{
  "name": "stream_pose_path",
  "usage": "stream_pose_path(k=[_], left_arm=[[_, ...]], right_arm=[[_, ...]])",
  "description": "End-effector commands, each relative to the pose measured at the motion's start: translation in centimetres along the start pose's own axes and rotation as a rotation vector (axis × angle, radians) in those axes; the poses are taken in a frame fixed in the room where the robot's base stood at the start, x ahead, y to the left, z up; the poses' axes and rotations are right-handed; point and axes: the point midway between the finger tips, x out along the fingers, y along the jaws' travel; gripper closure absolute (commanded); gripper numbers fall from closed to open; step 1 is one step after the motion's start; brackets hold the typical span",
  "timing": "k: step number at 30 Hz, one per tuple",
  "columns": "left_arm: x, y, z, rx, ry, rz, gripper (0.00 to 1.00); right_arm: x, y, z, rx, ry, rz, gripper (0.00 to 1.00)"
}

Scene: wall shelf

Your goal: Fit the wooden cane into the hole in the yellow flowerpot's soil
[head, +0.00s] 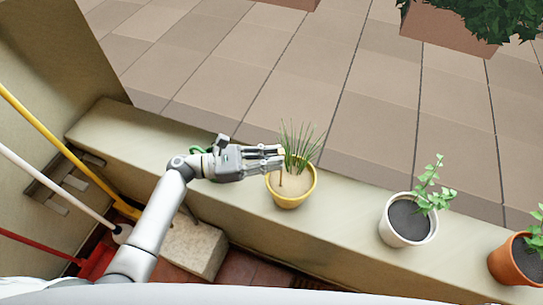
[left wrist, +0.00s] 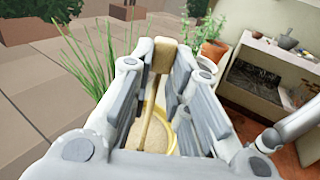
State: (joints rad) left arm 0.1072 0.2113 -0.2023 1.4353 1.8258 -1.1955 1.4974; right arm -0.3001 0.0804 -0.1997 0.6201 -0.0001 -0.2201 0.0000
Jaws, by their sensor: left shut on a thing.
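The yellow flowerpot (head: 291,201) stands on the ledge, with pale sandy soil (head: 295,184) and a tuft of thin green leaves (head: 299,145). My left gripper (head: 281,158) is over the pot's left part, shut on the wooden cane (head: 281,177). In the left wrist view the cane (left wrist: 146,108) runs between the fingers (left wrist: 162,62), its thick end at the fingertips and its thin shaft running down over the soil (left wrist: 154,137). The hole is not visible, and I cannot tell whether the cane's lower tip is in it. My right gripper is out of view.
A white pot (head: 390,233) and a terracotta pot (head: 503,266), both with leafy plants, stand farther right on the ledge (head: 340,205). Long-handled tools with yellow (head: 50,133), white and red handles lean at the left. A pale block (head: 193,248) lies below the ledge.

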Motion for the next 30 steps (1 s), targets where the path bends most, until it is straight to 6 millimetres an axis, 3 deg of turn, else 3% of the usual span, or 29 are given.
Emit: stream_pose_path(k=[22,24,28,30], left_arm=[[0.01,0.01,-0.66,-0.001,0.0,0.0,0.92],[0.01,0.0,-0.66,-0.001,0.0,0.0,0.77],[0.0,0.0,-0.66,-0.001,0.0,0.0,0.6],[0.0,0.0,-0.66,-0.001,0.0,0.0,0.58]], right_arm=[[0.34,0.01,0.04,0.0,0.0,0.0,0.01],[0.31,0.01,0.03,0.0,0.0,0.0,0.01],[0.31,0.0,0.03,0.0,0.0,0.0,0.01],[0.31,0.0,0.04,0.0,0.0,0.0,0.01]])
